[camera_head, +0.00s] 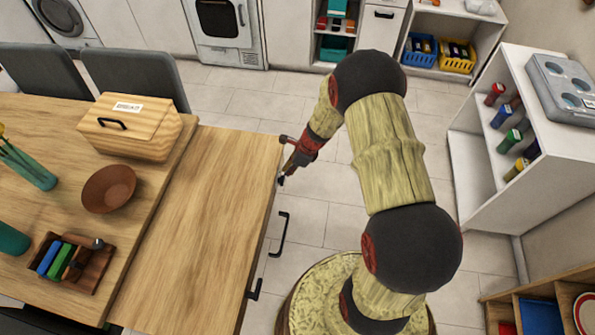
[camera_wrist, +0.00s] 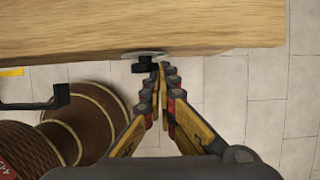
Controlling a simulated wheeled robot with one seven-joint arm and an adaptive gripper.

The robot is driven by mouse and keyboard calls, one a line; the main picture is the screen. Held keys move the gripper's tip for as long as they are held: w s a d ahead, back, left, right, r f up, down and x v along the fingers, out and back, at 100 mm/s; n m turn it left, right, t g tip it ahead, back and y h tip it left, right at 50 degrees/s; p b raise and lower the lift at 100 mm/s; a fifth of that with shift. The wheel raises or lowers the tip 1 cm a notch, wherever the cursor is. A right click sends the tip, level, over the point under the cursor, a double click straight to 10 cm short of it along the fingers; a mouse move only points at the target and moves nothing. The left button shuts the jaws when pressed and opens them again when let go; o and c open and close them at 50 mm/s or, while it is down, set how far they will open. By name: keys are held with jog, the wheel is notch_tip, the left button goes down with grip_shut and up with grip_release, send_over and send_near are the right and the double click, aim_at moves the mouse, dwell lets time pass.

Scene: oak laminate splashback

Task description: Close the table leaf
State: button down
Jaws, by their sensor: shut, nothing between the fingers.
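The table leaf (camera_head: 192,225) is a flat light-wood panel along the right side of the table (camera_head: 165,168) in the head view. It sits slightly lower than the main top and sticks out beyond it. In the wrist view the leaf (camera_wrist: 95,25) spans the top, and a small black knob (camera_wrist: 143,65) on a grey plate sits at its edge. My gripper (camera_head: 284,174) is at the leaf's outer edge near its far corner. In the wrist view my gripper (camera_wrist: 161,72) is shut and empty, its tips right beside the knob. I cannot tell whether they touch it.
Black bar handles (camera_head: 281,234) and (camera_head: 254,290) stand along the leaf's outer side. A wooden box (camera_head: 130,125), a brown bowl (camera_head: 109,189) and a rack (camera_head: 75,262) are on the main top.

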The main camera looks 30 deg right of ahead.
aim_at(197, 154)
jog(key=shift+w+a, duration=0.25)
jog(key=shift+a, duration=0.05)
jog(key=w+a+p, duration=0.4)
jog(key=w+a, duration=0.3)
jog(key=a, duration=0.2)
jog(key=w+a+p, duration=0.4)
jog(key=w+a, duration=0.3)
jog(key=a, duration=0.2)
jog(key=w+a+p, duration=0.4)
jog(key=w+a, duration=0.4)
jog(key=a, duration=0.2)
jog(key=shift+a+r, duration=0.1)
jog(key=shift+r, duration=0.05)
